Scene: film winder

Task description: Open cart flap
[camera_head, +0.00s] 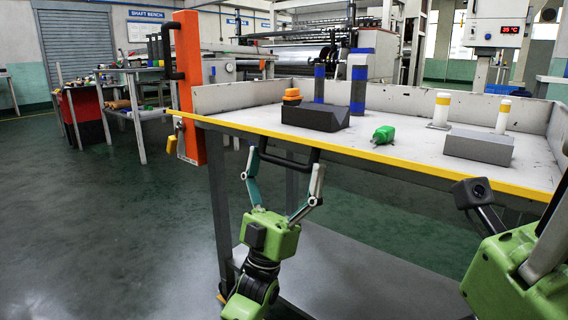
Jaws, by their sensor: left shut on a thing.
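The cart (380,155) has a pale tray top with raised walls at the left, back and right. A yellow edge strip (330,162) runs along its front, where no raised wall shows. A dark bar handle (296,165) sits just under this strip, towards the left. My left gripper (284,172), green with grey and teal fingers, reaches up from below and is shut on the handle. An orange upright post (187,85) with a black grip and a small yellow latch (173,140) stands at the cart's front left corner. My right gripper (510,255) is partly cut off at the lower right; its fingertips are unclear.
On the cart are a dark block (315,116), a grey block (478,146), a green piece (383,134), orange pieces (291,96), blue-banded posts (359,83) and yellow-banded posts (502,115). A lower shelf (350,275) lies beneath. The floor at the left is clear.

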